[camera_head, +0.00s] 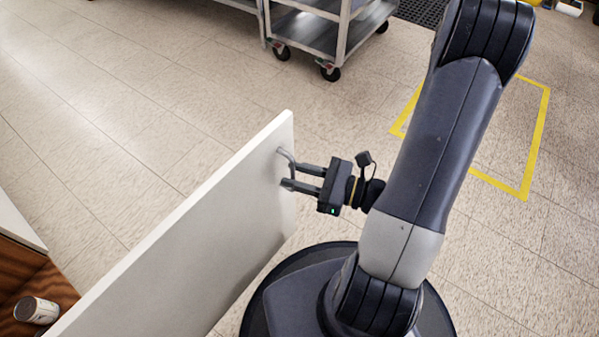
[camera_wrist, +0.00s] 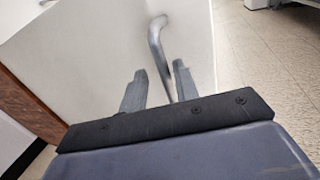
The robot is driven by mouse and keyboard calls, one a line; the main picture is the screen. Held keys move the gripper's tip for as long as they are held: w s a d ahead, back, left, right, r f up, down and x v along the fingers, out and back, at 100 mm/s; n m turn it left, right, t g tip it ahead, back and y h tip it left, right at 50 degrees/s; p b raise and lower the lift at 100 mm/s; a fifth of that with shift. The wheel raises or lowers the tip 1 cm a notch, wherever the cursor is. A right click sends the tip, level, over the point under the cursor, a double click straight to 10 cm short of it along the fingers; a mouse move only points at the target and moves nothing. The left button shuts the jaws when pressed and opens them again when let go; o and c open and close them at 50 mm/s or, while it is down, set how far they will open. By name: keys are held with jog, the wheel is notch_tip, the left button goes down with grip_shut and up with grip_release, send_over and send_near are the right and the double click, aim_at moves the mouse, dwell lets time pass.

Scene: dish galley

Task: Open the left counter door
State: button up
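The white counter door (camera_head: 190,240) stands swung out from the wooden cabinet (camera_head: 40,290) at the lower left, so its inside shows. A grey metal bar handle (camera_head: 286,156) is near the door's free edge; it also shows in the wrist view (camera_wrist: 157,45). My gripper (camera_head: 288,174) is at this handle. In the wrist view its two fingers (camera_wrist: 160,85) stand apart with the handle between them, nearer the right finger, and a gap shows on the left. The door's face fills much of the wrist view (camera_wrist: 90,50).
A small pale can (camera_head: 36,310) lies in the cabinet at the lower left. A grey wheeled cart (camera_head: 325,35) stands at the top. Yellow tape (camera_head: 530,150) marks the floor at right. The tiled floor beyond the door is clear.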

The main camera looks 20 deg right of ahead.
jog(key=shift+d, duration=0.2)
jog(key=shift+p+v, duration=1.3)
jog(key=shift+v, duration=4)
jog(key=shift+a, duration=0.15)
jog(key=shift+b+x, duration=1.3)
jog(key=shift+x, duration=3.8)
jog(key=shift+w, duration=0.2)
jog(key=shift+a+r, duration=0.1)
